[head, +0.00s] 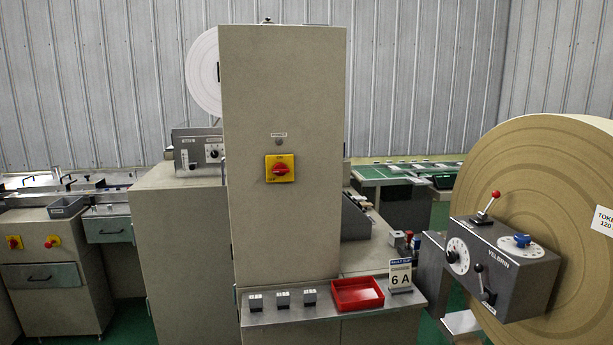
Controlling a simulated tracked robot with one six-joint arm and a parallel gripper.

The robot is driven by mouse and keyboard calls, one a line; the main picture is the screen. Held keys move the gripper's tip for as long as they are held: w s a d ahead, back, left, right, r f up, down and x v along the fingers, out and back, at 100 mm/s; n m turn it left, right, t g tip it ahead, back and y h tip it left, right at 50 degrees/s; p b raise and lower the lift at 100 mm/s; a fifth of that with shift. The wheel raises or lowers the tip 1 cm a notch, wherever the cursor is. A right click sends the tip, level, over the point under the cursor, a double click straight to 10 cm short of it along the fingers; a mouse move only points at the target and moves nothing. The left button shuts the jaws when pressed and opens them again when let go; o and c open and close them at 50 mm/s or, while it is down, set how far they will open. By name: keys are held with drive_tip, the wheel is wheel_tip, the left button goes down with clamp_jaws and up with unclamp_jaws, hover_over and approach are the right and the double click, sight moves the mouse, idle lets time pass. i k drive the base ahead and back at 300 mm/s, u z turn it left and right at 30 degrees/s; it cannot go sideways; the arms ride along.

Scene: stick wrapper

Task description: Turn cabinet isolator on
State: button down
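The cabinet isolator (280,169) is a red rotary handle on a square yellow plate. It sits on the front face of the tall beige cabinet (283,220). The handle looks roughly horizontal; the small lettering on the plate is too small to read with certainty. A small round grey indicator (279,142) with a label above it sits just over the isolator. My gripper is not in the view.
A grey control box (500,266) with levers and a large brown roll (560,170) stand at right. Space before the isolator looks clear.

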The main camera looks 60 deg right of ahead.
sight(280, 170)
drive_tip(key=u, duration=0.1)
drive_tip(key=k, duration=0.2)
drive_tip(key=z, duration=1.85)
drive_tip(key=i, duration=1)
drive_tip(key=z, duration=0.85)
